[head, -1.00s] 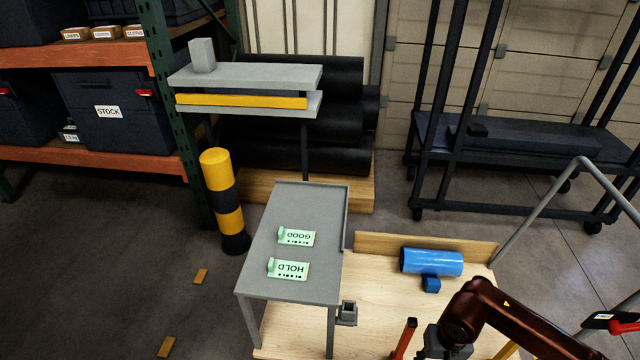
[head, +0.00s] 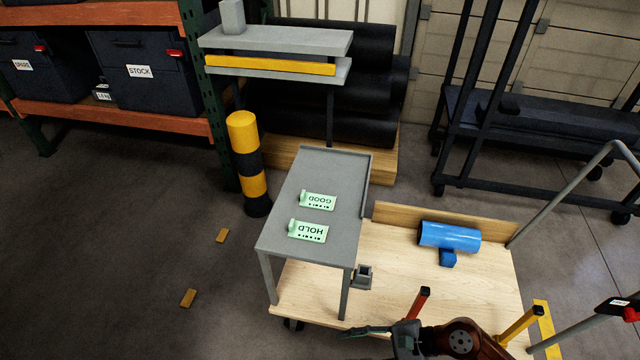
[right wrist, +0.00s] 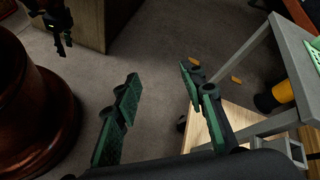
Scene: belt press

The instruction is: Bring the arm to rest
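My right arm comes in from the bottom right of the head view. Its right gripper (head: 362,332) points left, low over the front edge of the wooden cart. The right wrist view shows the two green-padded fingers of this gripper (right wrist: 160,82) spread wide apart, with only floor and cart edge seen between them. A dark jointed shape (right wrist: 58,22) at the top left of the right wrist view looks like my left gripper. It is too small and cut off to tell its fingers' state. My left arm does not show in the head view.
A grey table (head: 325,175) bears green GOOD (head: 318,202) and HOLD (head: 308,232) tags. The cart (head: 400,270) carries a blue cylinder (head: 450,237), with red (head: 418,303) and yellow (head: 520,325) posts near the arm. A striped bollard (head: 243,135) stands left; floor there is mostly clear.

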